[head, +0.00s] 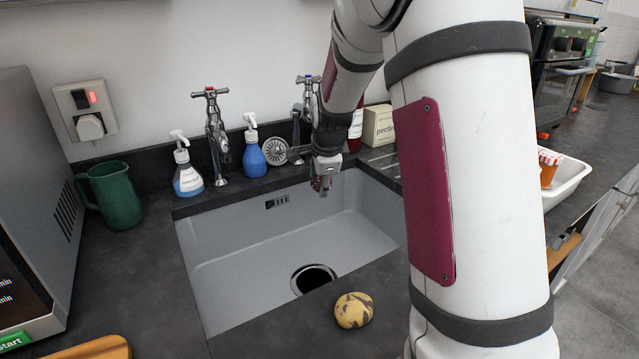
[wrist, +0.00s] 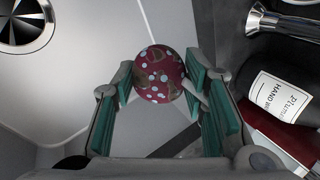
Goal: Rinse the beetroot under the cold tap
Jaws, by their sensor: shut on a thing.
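My gripper (head: 322,178) hangs over the back right of the sink (head: 290,240), near the right-hand tap (head: 306,100). In the wrist view my gripper (wrist: 164,95) is shut on the beetroot (wrist: 158,72), a round dark red thing with brownish patches and pale bluish spots. The beetroot is between the teal pads, above the sink floor. In the head view it is mostly hidden by the gripper. A second chrome tap (head: 214,135) stands to the left.
The drain (head: 313,279) is open. A yellowish, dark-patched potato-like thing (head: 353,310) lies on the front counter. A white-labelled soap bottle (head: 187,178), a blue bottle (head: 254,155) and a metal strainer (head: 275,150) stand behind the sink. A green jug (head: 115,196) is left.

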